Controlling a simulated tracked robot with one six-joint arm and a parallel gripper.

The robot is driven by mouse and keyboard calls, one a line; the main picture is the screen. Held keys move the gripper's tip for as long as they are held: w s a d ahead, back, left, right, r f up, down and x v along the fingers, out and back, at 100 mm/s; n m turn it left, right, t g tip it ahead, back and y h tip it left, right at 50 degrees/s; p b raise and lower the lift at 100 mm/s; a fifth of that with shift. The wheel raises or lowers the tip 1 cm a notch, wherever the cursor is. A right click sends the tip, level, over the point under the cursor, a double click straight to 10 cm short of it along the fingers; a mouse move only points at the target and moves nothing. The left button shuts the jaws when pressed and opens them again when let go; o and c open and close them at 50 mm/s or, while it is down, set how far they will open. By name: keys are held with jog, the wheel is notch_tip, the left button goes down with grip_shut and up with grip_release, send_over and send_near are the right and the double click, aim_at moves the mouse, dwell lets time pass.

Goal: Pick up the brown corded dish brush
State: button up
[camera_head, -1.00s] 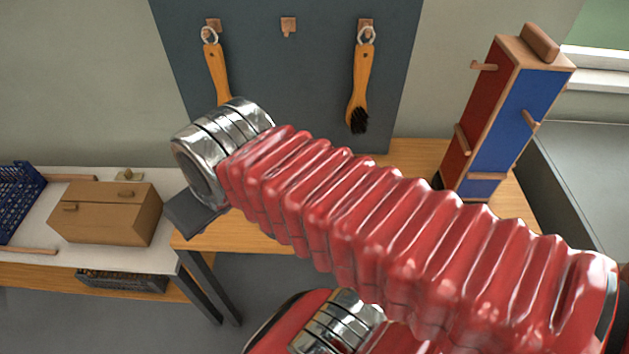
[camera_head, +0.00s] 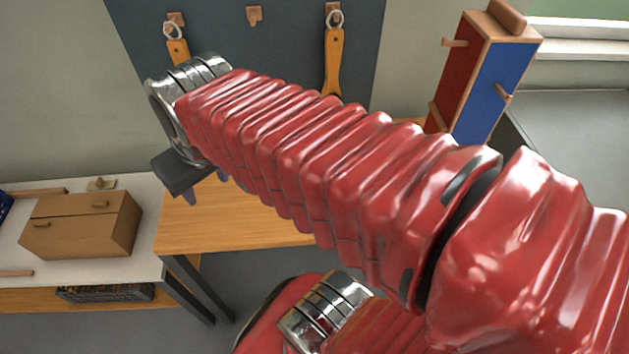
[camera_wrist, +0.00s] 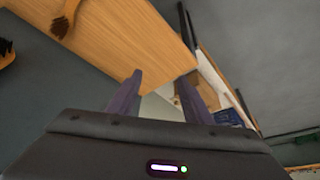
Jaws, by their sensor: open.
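Two brushes with orange-brown handles and white cord loops hang from pegs on the dark board. The left brush (camera_head: 177,50) is hidden below its upper handle by my arm. The right brush (camera_head: 333,60) has its bristle end hidden behind my arm. Which is the brown corded dish brush I cannot tell. In the wrist view, one brush (camera_wrist: 68,18) shows at the top left and another (camera_wrist: 6,54) at the left edge, both with dark bristles. My gripper (camera_head: 207,185) is open over the wooden table; its fingers (camera_wrist: 160,78) are apart and empty, away from both brushes.
The wooden table (camera_head: 215,225) is mostly clear below my gripper. A brown box (camera_head: 80,225) sits on the white table at the left. A red and blue pegged tower (camera_head: 490,85) stands at the right. An empty peg (camera_head: 253,14) is between the brushes.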

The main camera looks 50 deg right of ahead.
jog(key=s+d+f+m+g, duration=0.1)
jog(key=d+f+m, duration=0.1)
jog(key=d, duration=0.7)
jog(key=s+d+f+m+g, duration=0.1)
jog(key=d+f+m+g, duration=0.1)
jog(key=d+f, duration=0.3)
jog(key=s+d+f+m+g, duration=0.1)
jog(key=d+f+m, duration=0.2)
jog(key=d, duration=1)
jog(key=shift+s+d+f+m+g+y, duration=0.15)
jog(key=shift+d+m+g+y, duration=0.15)
jog(key=shift+d+m+y, duration=0.1)
jog(key=shift+f, duration=4.3)
jog(key=shift+f, duration=2.6)
jog(key=shift+c, duration=0.7)
grip_shut()
